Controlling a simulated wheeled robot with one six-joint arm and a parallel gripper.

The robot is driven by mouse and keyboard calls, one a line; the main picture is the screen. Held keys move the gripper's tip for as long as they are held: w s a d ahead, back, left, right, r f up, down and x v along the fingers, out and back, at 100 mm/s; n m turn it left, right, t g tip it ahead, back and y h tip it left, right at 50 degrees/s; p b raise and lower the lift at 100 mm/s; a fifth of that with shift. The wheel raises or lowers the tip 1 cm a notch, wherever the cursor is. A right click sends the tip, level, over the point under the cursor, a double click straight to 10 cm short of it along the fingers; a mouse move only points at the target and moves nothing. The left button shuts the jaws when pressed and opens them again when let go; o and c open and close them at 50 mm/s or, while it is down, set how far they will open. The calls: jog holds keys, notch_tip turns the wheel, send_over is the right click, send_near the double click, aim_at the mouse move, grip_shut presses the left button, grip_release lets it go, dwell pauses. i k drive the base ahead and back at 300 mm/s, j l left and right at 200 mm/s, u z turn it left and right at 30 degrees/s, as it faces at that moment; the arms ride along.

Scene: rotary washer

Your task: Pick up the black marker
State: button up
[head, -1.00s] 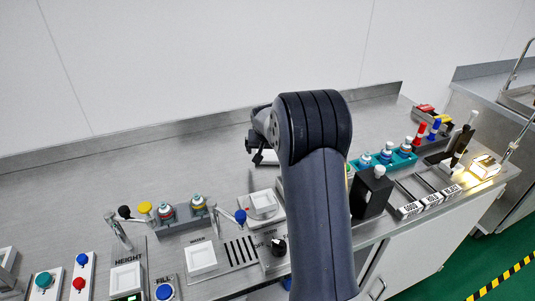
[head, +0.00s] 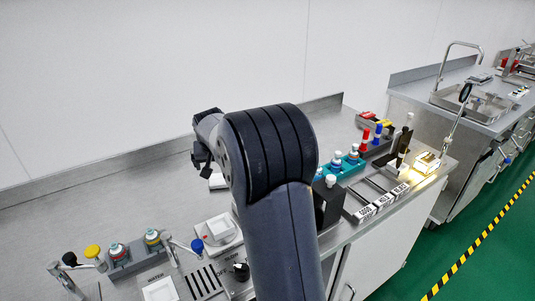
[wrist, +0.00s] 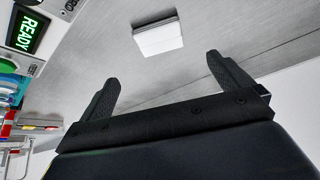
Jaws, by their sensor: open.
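No marker is clear in the wrist view.
A teal rack (head: 345,164) with bottles and a black box (head: 327,204) stand in front of the markers. A tall black-and-white item (head: 403,147) and a lit block (head: 427,162) are right of them. A white pad (wrist: 157,36) lies below my gripper.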

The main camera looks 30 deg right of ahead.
aim_at(402, 153)
jog(key=z, duration=2.05)
